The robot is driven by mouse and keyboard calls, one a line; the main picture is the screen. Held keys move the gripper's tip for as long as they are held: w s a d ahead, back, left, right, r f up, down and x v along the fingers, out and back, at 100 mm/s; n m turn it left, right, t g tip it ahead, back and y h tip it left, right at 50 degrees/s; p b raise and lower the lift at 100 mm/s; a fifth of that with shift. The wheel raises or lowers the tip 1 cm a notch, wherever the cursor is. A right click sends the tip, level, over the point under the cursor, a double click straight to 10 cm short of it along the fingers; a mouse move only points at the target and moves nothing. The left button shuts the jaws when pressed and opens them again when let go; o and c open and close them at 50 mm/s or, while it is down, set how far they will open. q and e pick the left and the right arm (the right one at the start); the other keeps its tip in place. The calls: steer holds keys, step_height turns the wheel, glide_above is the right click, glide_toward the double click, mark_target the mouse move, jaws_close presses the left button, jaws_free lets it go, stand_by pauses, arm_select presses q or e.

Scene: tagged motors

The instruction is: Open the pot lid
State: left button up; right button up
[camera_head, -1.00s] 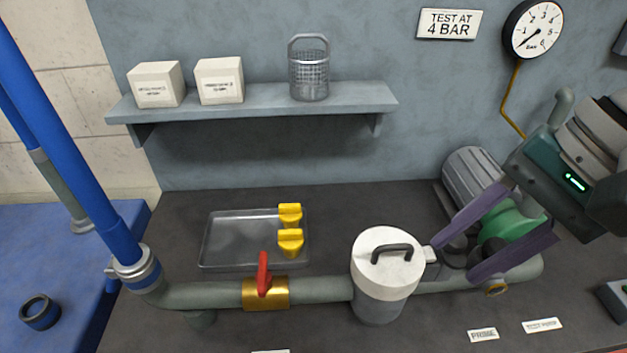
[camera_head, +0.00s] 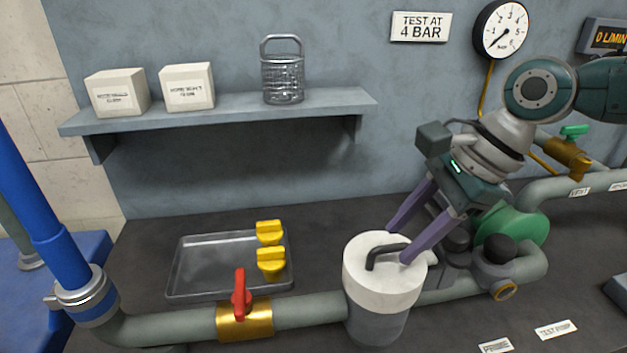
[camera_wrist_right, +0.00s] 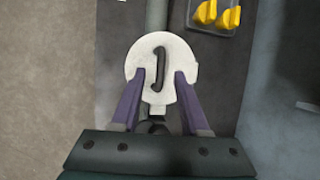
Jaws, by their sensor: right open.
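The pot (camera_head: 375,322) is a grey cylinder in the pipe line, with a white round lid (camera_head: 378,288) seated on top. A dark bent handle (camera_head: 385,252) stands on the lid. In the right wrist view the lid (camera_wrist_right: 140,60) lies under the fingers and its handle (camera_wrist_right: 158,68) runs lengthwise between them. My right gripper (camera_head: 396,245) is open and empty, its purple fingers pointing down at the lid, one on each side of the handle's near end. In the wrist view the fingertips (camera_wrist_right: 160,74) are over the lid. I cannot tell whether they touch it. My left gripper is out of view.
A metal tray (camera_head: 205,273) with yellow pieces (camera_head: 271,262) lies left of the pot. A red-handled valve (camera_head: 241,296) sits on the pipe (camera_head: 310,309). A green pump (camera_head: 520,228) stands right. A shelf (camera_head: 230,108) holds two boxes and a wire basket (camera_head: 283,80).

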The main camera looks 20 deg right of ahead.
steer(key=shift+w+a+f, duration=0.15)
steer(key=shift+f, duration=0.2)
jaws_close()
stand_by(1.2)
